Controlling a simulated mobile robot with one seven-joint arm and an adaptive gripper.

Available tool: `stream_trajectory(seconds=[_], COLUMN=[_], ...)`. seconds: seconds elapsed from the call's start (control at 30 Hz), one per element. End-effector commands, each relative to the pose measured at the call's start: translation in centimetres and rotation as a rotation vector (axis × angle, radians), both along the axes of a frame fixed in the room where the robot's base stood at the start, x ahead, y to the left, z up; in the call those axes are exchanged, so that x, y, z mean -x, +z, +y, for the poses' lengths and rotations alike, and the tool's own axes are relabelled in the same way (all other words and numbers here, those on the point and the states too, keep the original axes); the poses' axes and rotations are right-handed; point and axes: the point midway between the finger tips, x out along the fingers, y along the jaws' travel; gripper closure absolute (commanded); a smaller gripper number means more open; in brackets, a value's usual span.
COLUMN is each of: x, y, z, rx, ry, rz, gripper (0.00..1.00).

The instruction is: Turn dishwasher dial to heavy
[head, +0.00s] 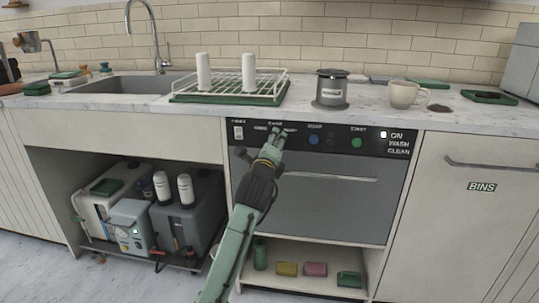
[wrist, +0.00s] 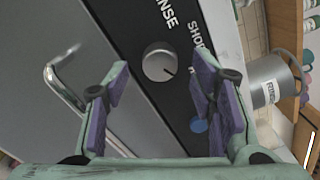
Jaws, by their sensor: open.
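The dishwasher (head: 320,196) sits under the counter, with a black control panel (head: 350,139) along its top. In the wrist view, a round silver dial (wrist: 159,62) with a dark pointer mark stands on the panel. Printed words beside it read "RINSE" and what looks like "SHORT"; I cannot make out "heavy". My gripper (wrist: 160,84) is open, its two purple-padded fingers on either side of the dial in the picture; contact is not clear. In the head view my gripper (head: 273,142) is at the left part of the panel and hides some of it.
A blue button (head: 313,141) and a green button (head: 356,143) are right of my gripper. The dishwasher handle (head: 330,176) runs below the panel. A dish rack (head: 232,98), a metal canister (head: 331,90) and a mug (head: 404,94) stand on the counter above.

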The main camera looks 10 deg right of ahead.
Motion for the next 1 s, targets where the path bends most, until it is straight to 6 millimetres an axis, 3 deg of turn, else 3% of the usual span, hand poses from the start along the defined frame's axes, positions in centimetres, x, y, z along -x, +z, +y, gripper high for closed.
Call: stream_trajectory(seconds=[0.3, 0.5, 1.0], x=[6.5, 9.0, 9.7], y=[0.0, -0.1, 0.6], z=[2.2, 3.0, 3.7], rx=[0.002, 0.001, 0.020], ry=[0.000, 0.000, 0.009], rz=[-0.001, 0.000, -0.010], gripper=[0.49, 0.49, 0.49])
